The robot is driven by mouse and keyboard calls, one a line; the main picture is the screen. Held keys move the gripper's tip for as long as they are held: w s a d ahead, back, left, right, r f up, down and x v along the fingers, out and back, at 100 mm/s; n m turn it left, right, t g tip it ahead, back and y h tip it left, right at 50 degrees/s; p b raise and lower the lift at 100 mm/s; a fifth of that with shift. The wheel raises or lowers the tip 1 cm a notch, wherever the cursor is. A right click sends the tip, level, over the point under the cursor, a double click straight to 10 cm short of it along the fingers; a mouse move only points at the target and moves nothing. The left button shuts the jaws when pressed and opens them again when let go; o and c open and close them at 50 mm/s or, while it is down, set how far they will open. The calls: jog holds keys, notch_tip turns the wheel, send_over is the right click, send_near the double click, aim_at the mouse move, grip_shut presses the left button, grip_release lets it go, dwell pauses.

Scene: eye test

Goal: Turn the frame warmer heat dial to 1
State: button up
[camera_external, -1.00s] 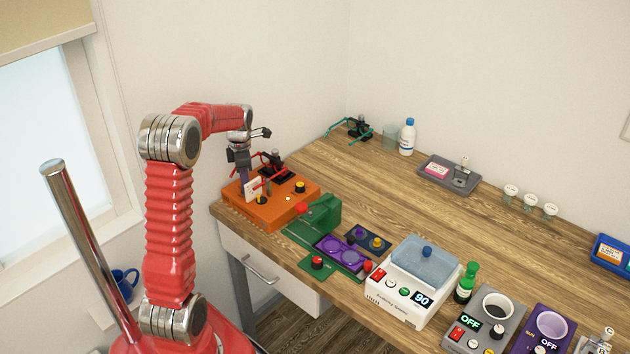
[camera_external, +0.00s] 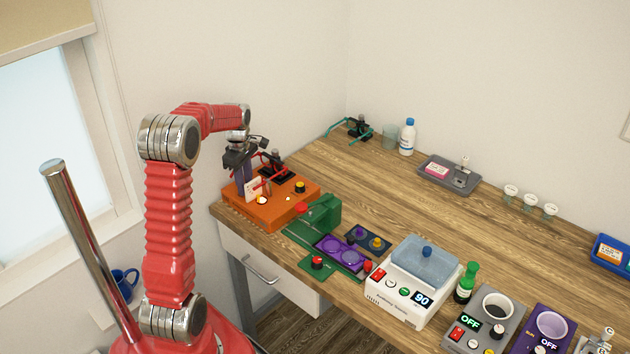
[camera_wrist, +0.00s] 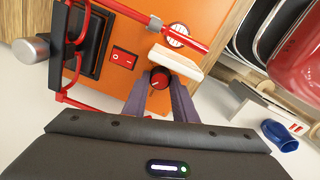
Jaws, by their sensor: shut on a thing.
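The orange box (camera_external: 281,206), which looks like the frame warmer, sits at the left end of the bench. It also fills the upper middle of the wrist view (camera_wrist: 128,38). My gripper (camera_wrist: 160,88) points at it, its two purple-grey fingers closed around a red and black dial (camera_wrist: 159,77). In the outside view, the gripper (camera_external: 243,192) is at the box's left side and hides this dial. A white plate (camera_wrist: 175,62) stands just beyond the dial. A round pale disc (camera_wrist: 177,35) lies past it. I cannot read the dial's setting.
A red rocker switch (camera_wrist: 123,58) is beside the dial. Red thin arms on a black stand (camera_external: 275,168) pass close to my gripper. A yellow-topped knob (camera_external: 300,187) is on the box's right. A green device (camera_external: 322,212) stands close by.

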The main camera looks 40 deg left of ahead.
jog(key=shift+w+m, duration=0.1)
jog(key=shift+m, duration=1.6)
jog(key=o, duration=1)
jog(key=shift+o, duration=0.2)
jog(key=shift+r, duration=0.1)
notch_tip(320, 180, up, 14)
jog(key=shift+s+f, duration=0.2)
jog(key=shift+s, duration=0.05)
